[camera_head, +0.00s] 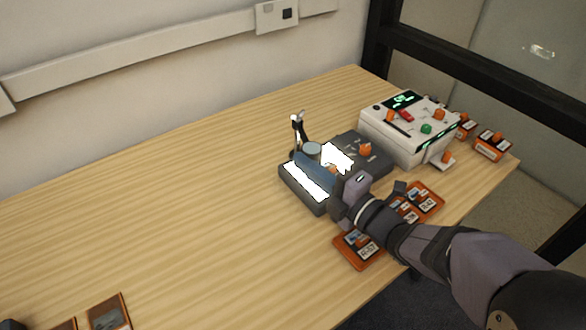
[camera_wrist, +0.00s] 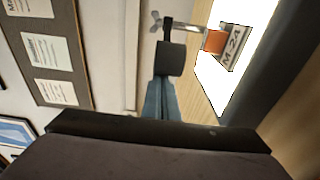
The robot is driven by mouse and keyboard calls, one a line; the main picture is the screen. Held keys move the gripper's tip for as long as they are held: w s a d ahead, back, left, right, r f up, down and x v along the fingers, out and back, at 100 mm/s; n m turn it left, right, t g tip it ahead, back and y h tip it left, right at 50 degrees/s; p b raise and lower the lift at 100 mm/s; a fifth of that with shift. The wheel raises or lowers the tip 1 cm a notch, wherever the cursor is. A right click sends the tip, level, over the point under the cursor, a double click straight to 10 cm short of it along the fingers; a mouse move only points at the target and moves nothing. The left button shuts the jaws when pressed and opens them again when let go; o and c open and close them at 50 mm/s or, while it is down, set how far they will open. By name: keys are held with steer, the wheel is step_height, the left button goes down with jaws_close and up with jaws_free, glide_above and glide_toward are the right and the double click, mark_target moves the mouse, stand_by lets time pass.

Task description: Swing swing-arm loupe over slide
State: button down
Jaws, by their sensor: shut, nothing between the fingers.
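The swing-arm loupe has a grey cylindrical head (camera_head: 312,149) and a blue arm (camera_head: 316,168) across a dark light box (camera_head: 297,192). In the wrist view the loupe head (camera_wrist: 171,59) is dark, at the end of the blue arm (camera_wrist: 161,100). A slide marked M-24 (camera_wrist: 234,50), with an orange part, lies on the lit panel, to the right of the loupe head in that view. The loupe head appears beside the slide. My gripper (camera_head: 338,193) is shut and empty, at the light box's near right side. Its fingertips are partly hidden, so contact with the arm is unclear.
A white console (camera_head: 408,128) with coloured knobs stands to the right. Orange-framed slide trays (camera_head: 358,250) lie near the table's front edge, under and beside my arm. A small post (camera_head: 298,130) rises behind the loupe. The table's left side is mostly clear.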

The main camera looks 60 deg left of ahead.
mark_target(321, 156)
steer(key=shift+w+d+f+b, duration=0.1)
steer(key=shift+w+d+b, duration=0.25)
steer(key=shift+w, duration=0.3)
steer(key=shift+w+d+b, duration=0.2)
steer(key=shift+w+b, duration=0.15)
steer(key=shift+w, duration=0.25)
steer(key=shift+w+d+b, duration=0.15)
steer(key=shift+w+b, duration=0.1)
steer(key=shift+w, duration=0.3)
steer(key=shift+w+d+b, duration=0.15)
steer(key=shift+w+b, duration=0.1)
steer(key=shift+w, duration=0.35)
steer(key=s, duration=0.1)
steer(key=s+b, duration=0.2)
steer(key=s, duration=0.1)
steer(key=shift+d, duration=0.35)
steer(key=w+d, duration=0.5)
steer(key=d, duration=0.3)
steer(key=shift+d, duration=0.3)
